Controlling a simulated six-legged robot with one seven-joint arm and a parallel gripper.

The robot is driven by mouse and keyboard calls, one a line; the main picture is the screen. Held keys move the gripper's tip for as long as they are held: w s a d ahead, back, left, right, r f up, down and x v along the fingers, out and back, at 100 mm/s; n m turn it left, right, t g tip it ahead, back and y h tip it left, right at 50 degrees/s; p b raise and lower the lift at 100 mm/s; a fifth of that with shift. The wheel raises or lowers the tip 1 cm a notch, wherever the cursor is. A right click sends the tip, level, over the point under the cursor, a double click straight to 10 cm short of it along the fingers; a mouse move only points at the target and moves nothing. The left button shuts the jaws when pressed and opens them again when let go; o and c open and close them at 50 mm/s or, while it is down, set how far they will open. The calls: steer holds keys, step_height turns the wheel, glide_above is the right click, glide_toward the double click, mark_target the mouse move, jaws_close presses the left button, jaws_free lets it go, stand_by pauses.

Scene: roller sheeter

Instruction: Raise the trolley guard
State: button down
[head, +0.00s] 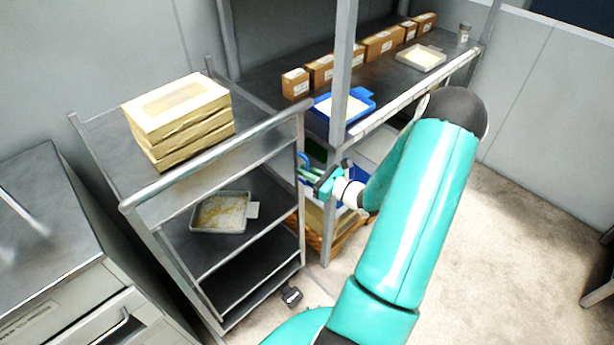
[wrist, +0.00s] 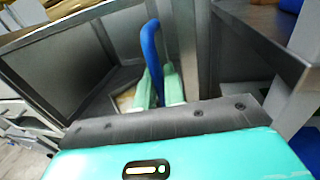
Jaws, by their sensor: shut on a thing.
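The metal trolley (head: 180,262) stands left of centre in the head view, with a rail along its upper front edge and thin bars across its open front. A blue loop handle (head: 303,158) shows at its right end, beside the rack post. I cannot tell which bar or frame is the guard or how the handle joins it. My gripper (head: 308,173) reaches the handle from the right. In the wrist view the blue handle (wrist: 149,50) stands between my green fingers (wrist: 158,88), which are shut on it. The fingers partly hide its lower part.
Stacked cartons (head: 180,112) sit on the trolley top, and a tray (head: 222,213) lies on its shelf. The rack's post (head: 342,70) is close to my gripper. Boxes and a blue tray (head: 343,104) stand on the rack. Floor at right is clear.

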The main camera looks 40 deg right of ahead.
steer(key=shift+r, duration=0.3)
steer(key=c, duration=1.6)
jaws_free()
steer(key=shift+s+r, duration=0.1)
steer(key=shift+c, duration=0.2)
steer(key=v, duration=1.3)
steer(key=shift+s+f, duration=0.25)
steer(key=shift+d, duration=0.1)
